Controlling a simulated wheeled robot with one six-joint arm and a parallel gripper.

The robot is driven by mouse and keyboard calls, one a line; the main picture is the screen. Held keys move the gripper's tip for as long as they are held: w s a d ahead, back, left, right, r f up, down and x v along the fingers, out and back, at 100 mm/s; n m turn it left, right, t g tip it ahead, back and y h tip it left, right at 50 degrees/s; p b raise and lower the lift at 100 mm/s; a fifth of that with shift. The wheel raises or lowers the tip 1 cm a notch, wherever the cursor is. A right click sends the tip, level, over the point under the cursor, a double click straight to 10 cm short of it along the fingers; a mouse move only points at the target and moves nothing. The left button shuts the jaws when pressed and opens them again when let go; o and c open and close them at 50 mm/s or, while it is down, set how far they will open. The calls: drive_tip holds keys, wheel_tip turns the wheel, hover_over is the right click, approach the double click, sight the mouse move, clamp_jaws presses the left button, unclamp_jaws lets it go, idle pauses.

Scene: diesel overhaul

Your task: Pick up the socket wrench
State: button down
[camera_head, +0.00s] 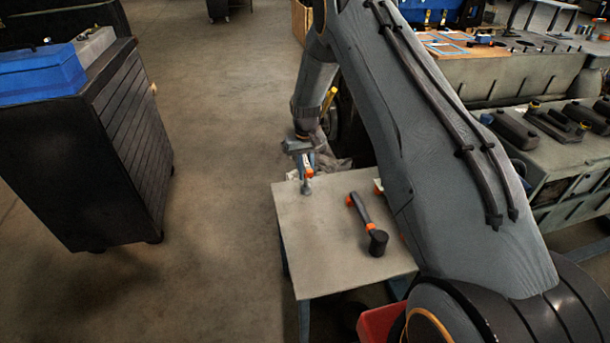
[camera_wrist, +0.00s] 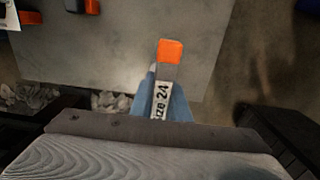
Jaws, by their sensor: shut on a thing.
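My gripper (camera_head: 304,166) is above the far left corner of the small grey table. It is shut on the socket wrench (camera_head: 309,171), of which a short orange part shows between and below the jaws. In the wrist view the wrench (camera_wrist: 171,51) has an orange end, a grey part and a white label on which "ze 24" can be read. The blue-grey jaws (camera_wrist: 168,100) stand on both sides of the label. The rest of the wrench is hidden by the gripper. I cannot tell whether it touches the table.
A black mallet with orange bands (camera_head: 368,225) lies on the table (camera_head: 330,270). A dark cabinet with a blue box (camera_head: 42,72) stands at the left. A bench with engine parts (camera_head: 545,120) is at the right. Floor between cabinet and table is clear.

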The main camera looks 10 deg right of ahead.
sight(306, 160)
wheel_tip(306, 160, up, 10)
drive_tip(key=b, duration=0.2)
drive_tip(key=shift+f+b, duration=0.2)
drive_tip(key=shift+b, duration=0.2)
drive_tip(key=c, duration=2.3)
unclamp_jaws()
clamp_jaws()
